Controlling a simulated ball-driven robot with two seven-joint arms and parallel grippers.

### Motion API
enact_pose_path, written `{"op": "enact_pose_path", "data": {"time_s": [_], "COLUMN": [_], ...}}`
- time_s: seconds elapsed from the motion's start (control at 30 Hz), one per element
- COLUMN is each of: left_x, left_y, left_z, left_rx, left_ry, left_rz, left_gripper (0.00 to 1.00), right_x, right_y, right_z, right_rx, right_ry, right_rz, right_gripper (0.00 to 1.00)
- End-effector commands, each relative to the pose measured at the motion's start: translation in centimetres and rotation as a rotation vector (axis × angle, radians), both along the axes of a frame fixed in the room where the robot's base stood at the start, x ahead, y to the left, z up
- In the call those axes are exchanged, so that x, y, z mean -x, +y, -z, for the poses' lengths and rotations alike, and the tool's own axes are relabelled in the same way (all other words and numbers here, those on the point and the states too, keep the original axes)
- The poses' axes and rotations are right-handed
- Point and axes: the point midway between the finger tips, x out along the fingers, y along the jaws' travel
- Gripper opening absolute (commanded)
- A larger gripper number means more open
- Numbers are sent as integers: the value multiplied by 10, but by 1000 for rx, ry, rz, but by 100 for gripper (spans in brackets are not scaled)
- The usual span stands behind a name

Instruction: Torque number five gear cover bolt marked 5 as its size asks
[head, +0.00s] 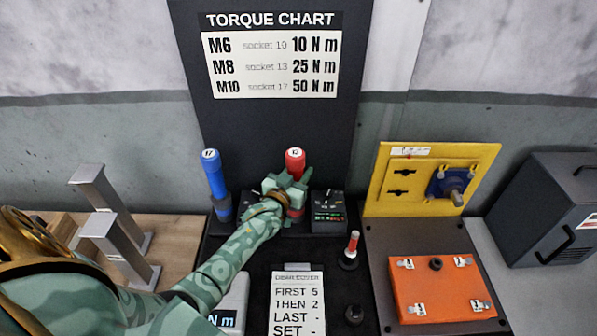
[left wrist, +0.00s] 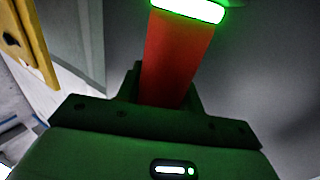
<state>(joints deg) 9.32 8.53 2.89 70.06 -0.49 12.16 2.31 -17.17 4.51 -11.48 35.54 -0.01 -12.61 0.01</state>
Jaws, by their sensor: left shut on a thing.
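My left gripper (head: 287,190) is shut on the red torque tool (head: 295,160), whose top is marked 13. The tool stands upright at the back of the dark bench, and the gripper hides its middle. The left wrist view shows the red handle (left wrist: 178,60) between the jaws, with a glowing green-lit band above. The orange gear cover (head: 437,284) lies at the right with a tagged bolt near each corner; the tag numbers are too small to read, so I cannot tell which is bolt 5. The torque chart (head: 272,55) pairs M6 with socket 10, M8 with 13, M10 with 17. My right gripper is not in view.
A blue tool (head: 215,180) marked 17 stands left of the red one. A small display box (head: 328,215) stands right of it. A card (head: 297,302) reads FIRST 5, THEN 2. Grey metal posts (head: 105,240) stand left.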

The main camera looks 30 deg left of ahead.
Motion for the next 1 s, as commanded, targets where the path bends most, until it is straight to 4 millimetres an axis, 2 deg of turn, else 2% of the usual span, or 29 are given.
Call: {"op": "enact_pose_path", "data": {"time_s": [0.4,0.43,0.5,0.83,1.0], "left_x": [-1,-1,-1,3,28], "left_y": [0,0,0,0,-2], "left_z": [2,2,2,6,4], "left_rx": [0,0,0,-1,0], "left_ry": [-5,-5,-4,4,4], "left_rz": [0,0,0,0,0], "left_gripper": [8,43,62,63,63], "right_x": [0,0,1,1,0], "right_y": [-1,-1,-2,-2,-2], "right_z": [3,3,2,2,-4], "right_rx": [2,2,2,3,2], "right_ry": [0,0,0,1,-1], "right_rz": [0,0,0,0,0], "right_gripper": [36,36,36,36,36]}}
